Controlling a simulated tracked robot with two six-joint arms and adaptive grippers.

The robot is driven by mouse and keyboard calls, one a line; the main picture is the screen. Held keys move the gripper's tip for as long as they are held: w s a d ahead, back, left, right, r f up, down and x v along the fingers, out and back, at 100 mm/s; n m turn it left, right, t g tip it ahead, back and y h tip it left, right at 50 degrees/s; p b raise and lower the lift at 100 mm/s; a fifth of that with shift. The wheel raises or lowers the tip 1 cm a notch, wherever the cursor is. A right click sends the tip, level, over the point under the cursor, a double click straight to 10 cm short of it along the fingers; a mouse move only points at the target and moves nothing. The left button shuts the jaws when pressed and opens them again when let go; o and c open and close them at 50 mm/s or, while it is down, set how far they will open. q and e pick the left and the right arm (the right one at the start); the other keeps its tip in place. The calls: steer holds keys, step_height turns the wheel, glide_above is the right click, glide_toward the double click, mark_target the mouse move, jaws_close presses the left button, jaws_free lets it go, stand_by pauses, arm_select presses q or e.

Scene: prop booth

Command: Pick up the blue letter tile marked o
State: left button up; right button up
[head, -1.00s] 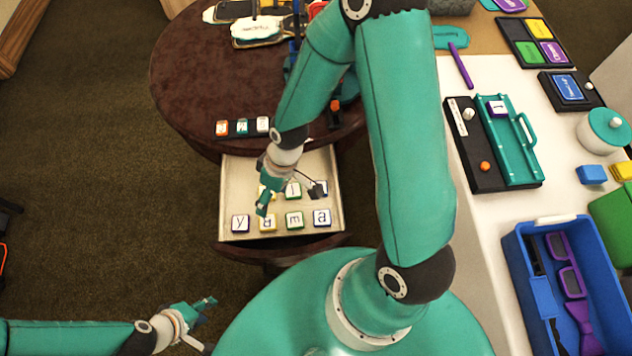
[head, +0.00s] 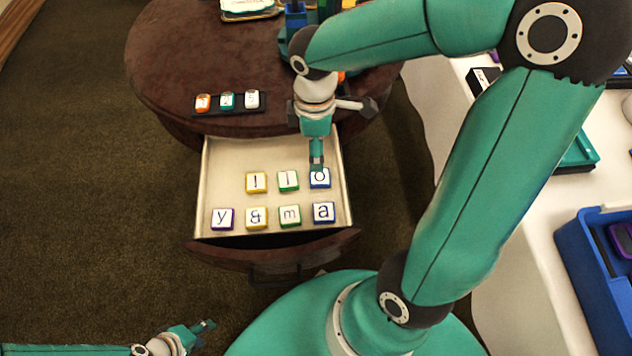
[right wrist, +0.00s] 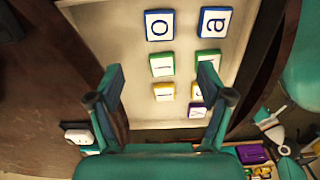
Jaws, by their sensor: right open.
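The blue letter tile marked o (head: 320,178) lies face up in the open drawer (head: 228,160), at the right end of the back row. It also shows at the top of the right wrist view (right wrist: 160,25). My right gripper (head: 316,163) points down just behind the tile in the head view, its tip overlapping the tile's back edge. In the right wrist view this gripper (right wrist: 160,78) is open and empty, with the o tile beyond its fingertips. My left gripper (head: 204,326) is at the lower left, away from the drawer; its finger gap is unclear.
A green tile (head: 288,180) and a yellow tile (head: 256,182) share the back row. A blue a tile (head: 324,212) lies in front of the o tile, beside several others. A dark rack (head: 230,103) stands on the round table (head: 165,55).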

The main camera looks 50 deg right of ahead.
steer(key=b, duration=0.1)
glide_above(317, 176)
steer(key=f, duration=0.6)
steer(key=shift+w+a+f, duration=0.1)
steer(key=shift+a, duration=0.1)
step_height(317, 176, down, 5)
steer(key=shift+d+f+b, duration=0.1)
steer(key=shift+d+b, duration=0.05)
steer(key=shift+b, duration=0.9)
steer(key=c, duration=1)
steer(key=shift+c, duration=0.2)
steer(key=shift+r, duration=0.2)
